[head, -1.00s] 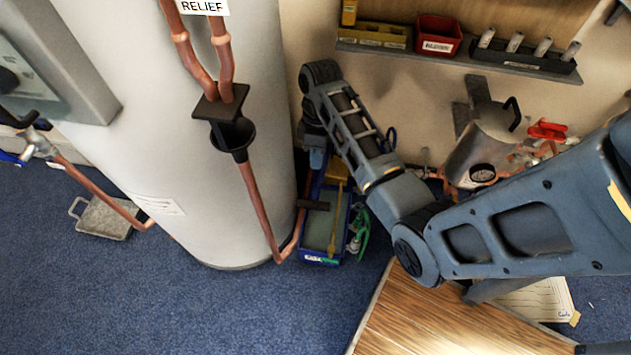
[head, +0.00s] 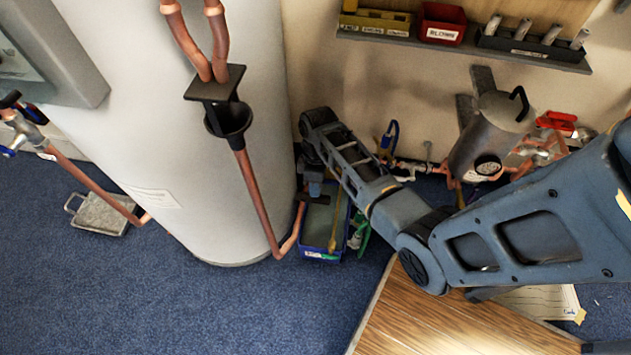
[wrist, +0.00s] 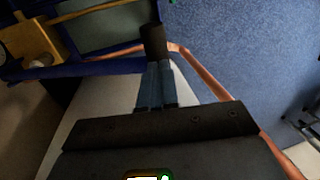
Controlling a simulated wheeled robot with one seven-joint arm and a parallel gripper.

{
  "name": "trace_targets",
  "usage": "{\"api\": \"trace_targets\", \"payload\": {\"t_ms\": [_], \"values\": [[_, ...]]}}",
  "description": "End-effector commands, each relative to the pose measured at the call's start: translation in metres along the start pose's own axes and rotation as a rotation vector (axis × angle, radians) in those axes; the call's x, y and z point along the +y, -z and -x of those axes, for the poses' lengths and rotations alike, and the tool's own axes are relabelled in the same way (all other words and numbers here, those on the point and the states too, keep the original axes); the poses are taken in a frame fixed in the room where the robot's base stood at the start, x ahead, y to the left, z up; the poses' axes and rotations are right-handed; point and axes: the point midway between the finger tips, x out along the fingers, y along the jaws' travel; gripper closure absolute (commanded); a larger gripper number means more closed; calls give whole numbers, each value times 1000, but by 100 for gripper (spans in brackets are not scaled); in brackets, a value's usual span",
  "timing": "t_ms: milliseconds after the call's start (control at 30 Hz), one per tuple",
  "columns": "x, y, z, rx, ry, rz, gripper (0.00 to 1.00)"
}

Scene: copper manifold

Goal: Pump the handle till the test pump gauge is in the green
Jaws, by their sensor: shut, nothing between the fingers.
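The test pump (head: 311,251) is a blue open trough on the carpet beside the white cylinder, with a yellow bar along it.
The white cylinder (head: 165,120) stands left of the pump, with a copper pipe (head: 258,200) and black tundish (head: 229,118) in front. A wooden board (head: 440,325) lies at the front right. A grey vessel (head: 490,130) is at the right wall. Blue carpet at front left is clear.

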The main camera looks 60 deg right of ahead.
Motion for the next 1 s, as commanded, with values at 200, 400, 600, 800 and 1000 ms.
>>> {"api": "trace_targets", "payload": {"t_ms": [200,400,600,800,1000], "values": [[0,0,0,0,0,0,100],[-2,0,-5,-1,-10,1,100],[-11,-1,-33,-3,-76,4,100],[-20,-1,-87,-4,-211,6,100],[-20,0,-140,-2,-352,6,100]]}}
